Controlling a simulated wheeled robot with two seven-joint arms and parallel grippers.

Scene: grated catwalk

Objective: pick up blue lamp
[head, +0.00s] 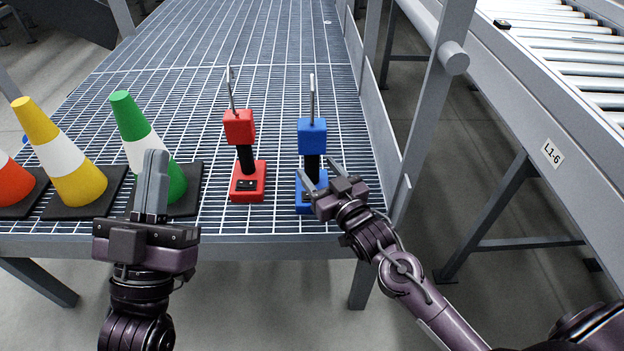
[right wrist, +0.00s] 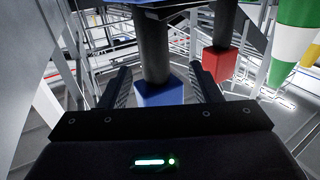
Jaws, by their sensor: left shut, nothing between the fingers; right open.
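The blue lamp (head: 312,134) stands upright near the front right of the grated surface, with a blue head, black neck, blue base and thin rod on top. My right gripper (head: 320,173) is open at the lamp's neck height and partly hides its base. In the right wrist view, which appears inverted, the blue head (right wrist: 160,93) and black neck show between the open fingers (right wrist: 161,87). I cannot tell whether either finger touches the lamp. My left gripper (head: 153,185) is shut and empty, in front of the green cone.
A similar red lamp (head: 240,127) stands left of the blue one. Green (head: 129,112), yellow (head: 40,122) and red-orange (head: 12,182) striped cones stand further left. A side rail (head: 385,135) and post (head: 436,100) border the right. The grating (head: 230,50) behind is clear.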

